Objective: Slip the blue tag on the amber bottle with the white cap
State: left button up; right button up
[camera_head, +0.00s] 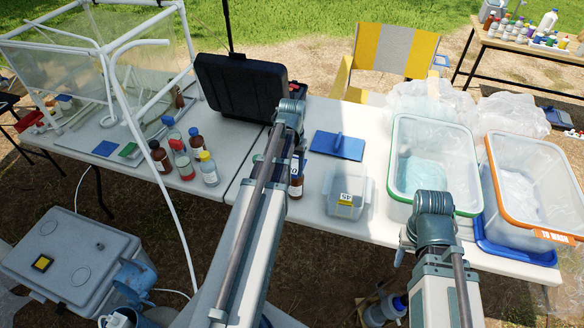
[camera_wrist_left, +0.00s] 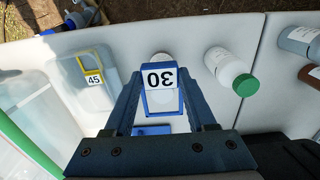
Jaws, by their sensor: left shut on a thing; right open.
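My left gripper (camera_wrist_left: 160,108) is shut on the blue tag (camera_wrist_left: 160,78), which has a white label reading 30. In the head view an amber bottle (camera_head: 296,187) with a white label stands upright at the table's front edge. My left arm partly covers it, and its cap is hidden. My right gripper (camera_head: 407,243) is open and mostly hidden behind its wrist, in front of the green-rimmed tub.
A clear box (camera_head: 343,207) with a yellow 45 tag stands right of the amber bottle. A blue plate (camera_head: 337,146) lies behind it. A green-rimmed tub (camera_head: 397,150) and an orange-rimmed tub (camera_head: 497,170) stand at the right. Several bottles (camera_head: 208,172) and a black case (camera_head: 240,88) stand left.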

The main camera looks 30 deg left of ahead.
pick_arm(q)
jog(key=shift+f, duration=0.25)
jog(key=shift+f+b, duration=1.55)
jog(key=shift+b, duration=0.25)
jog(key=shift+f, duration=0.1)
jog(key=o, duration=1.1)
jog(key=shift+c, duration=0.2)
notch_tip(320, 180, up, 14)
jog(key=p, duration=1.3)
jog(key=shift+p, duration=0.35)
